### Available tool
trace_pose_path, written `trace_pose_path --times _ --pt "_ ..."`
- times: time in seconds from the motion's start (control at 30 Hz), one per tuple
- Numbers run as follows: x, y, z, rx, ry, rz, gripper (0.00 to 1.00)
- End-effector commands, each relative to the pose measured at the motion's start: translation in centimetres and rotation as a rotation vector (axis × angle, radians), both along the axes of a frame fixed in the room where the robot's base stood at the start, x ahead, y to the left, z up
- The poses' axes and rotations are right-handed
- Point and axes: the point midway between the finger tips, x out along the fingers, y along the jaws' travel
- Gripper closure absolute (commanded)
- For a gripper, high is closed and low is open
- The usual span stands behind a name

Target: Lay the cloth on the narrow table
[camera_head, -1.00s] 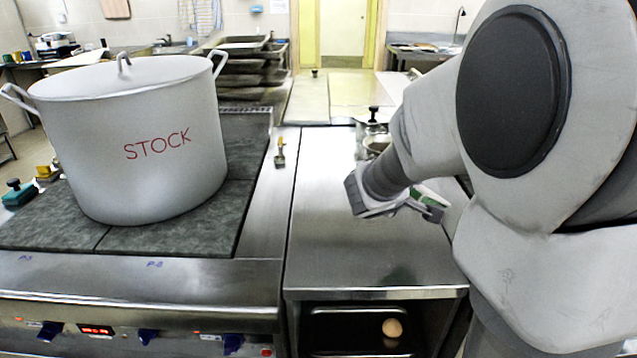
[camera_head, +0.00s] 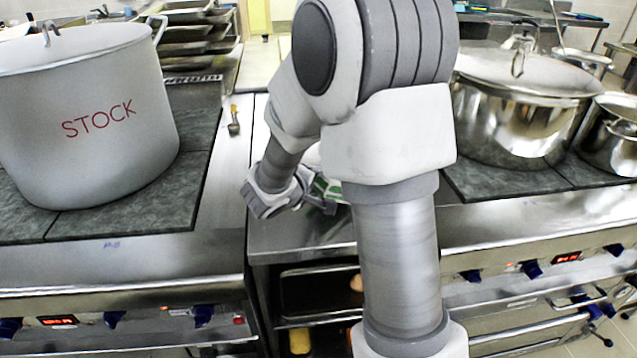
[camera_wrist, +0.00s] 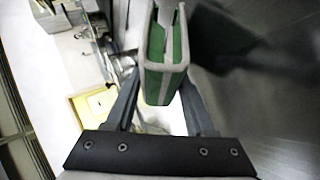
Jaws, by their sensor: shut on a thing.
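My gripper (camera_head: 318,200) is over the narrow steel table (camera_head: 285,240) between the two stoves, partly hidden by my arm in the head view. It is shut on a folded green and white cloth (camera_head: 324,186). In the wrist view the cloth (camera_wrist: 165,72) stands between the fingers of my gripper (camera_wrist: 160,100), green with pale edging and a pale stripe. The cloth appears above the tabletop; the exact gap cannot be told.
A large stockpot (camera_head: 95,115) marked STOCK stands on the left stove. A shiny lidded pot (camera_head: 510,115) and a smaller pot (camera_head: 612,135) stand on the right stove. A small yellow-handled tool (camera_head: 234,120) lies left of the table. A shelf (camera_head: 305,290) is below.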

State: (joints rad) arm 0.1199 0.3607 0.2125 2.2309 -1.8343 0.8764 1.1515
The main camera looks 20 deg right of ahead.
Motion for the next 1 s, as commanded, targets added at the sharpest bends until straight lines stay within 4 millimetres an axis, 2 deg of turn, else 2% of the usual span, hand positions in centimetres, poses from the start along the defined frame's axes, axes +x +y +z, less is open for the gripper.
trace_pose_path --times 0.27,0.3,0.47,0.9,1.0 --pt "0.0 0.0 -0.3 -0.001 -0.001 0.000 1.00" --pt "0.0 0.0 -0.3 0.000 0.000 0.000 0.44" --pt "0.0 0.0 -0.2 0.000 0.000 0.000 0.16" --pt "0.0 0.0 0.4 -0.001 0.001 0.000 0.16" --pt "-1.0 1.3 1.2 -0.001 -0.003 0.002 0.16"
